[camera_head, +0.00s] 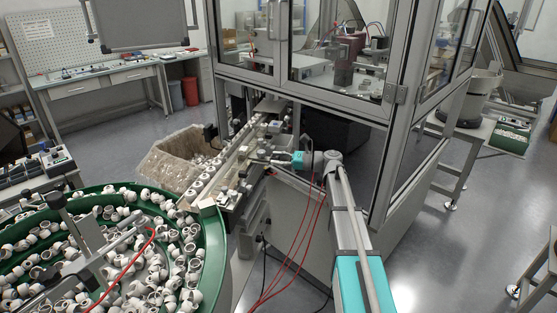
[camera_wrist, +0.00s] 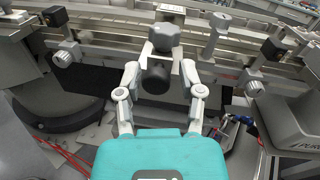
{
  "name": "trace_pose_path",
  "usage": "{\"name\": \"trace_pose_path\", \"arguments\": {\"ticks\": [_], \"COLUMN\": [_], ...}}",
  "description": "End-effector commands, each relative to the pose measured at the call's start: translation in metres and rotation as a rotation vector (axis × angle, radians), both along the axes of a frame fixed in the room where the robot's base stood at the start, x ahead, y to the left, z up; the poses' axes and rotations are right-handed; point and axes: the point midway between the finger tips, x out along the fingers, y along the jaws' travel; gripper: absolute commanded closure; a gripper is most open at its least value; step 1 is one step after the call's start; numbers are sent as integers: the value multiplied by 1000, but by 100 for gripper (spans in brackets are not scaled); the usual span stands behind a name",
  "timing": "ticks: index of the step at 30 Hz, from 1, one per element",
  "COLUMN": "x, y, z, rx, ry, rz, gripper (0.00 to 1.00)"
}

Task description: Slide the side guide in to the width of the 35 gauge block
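My gripper (camera_wrist: 160,70) has a teal body and two grey fingers, spread apart. In the wrist view its fingers stand on either side of a round black knob (camera_wrist: 156,79), with gaps visible between knob and fingers. A grey faceted knob (camera_wrist: 165,38) is just beyond. Behind it, long metal guide rails (camera_wrist: 110,42) run across the view; I cannot tell for sure which one is the side guide. In the head view my gripper (camera_head: 275,157) reaches the conveyor track (camera_head: 235,160) from the right. I cannot pick out the 35 gauge block with certainty.
More clamp knobs (camera_wrist: 67,54) and posts (camera_wrist: 217,35) stand along the rails. A grey chute-like part (camera_wrist: 290,120) is at right. The green bowl (camera_head: 216,235) full of white fittings is at front left. A framed glass enclosure (camera_head: 345,100) rises behind my arm.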

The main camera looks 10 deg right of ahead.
Motion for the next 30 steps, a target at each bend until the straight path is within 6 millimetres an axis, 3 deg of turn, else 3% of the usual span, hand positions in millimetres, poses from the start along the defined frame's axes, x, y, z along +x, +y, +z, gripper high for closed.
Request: {"name": "trace_pose_path", "arguments": {"ticks": [17,23,30], "x": [-3,-8,-18], "y": [-4,-19,-53], "z": [-1,-1,-1], "rx": [-2,-2,-2], "ry": [1,1,1], "rz": [3,3,0], "gripper": [32,32,32]}}
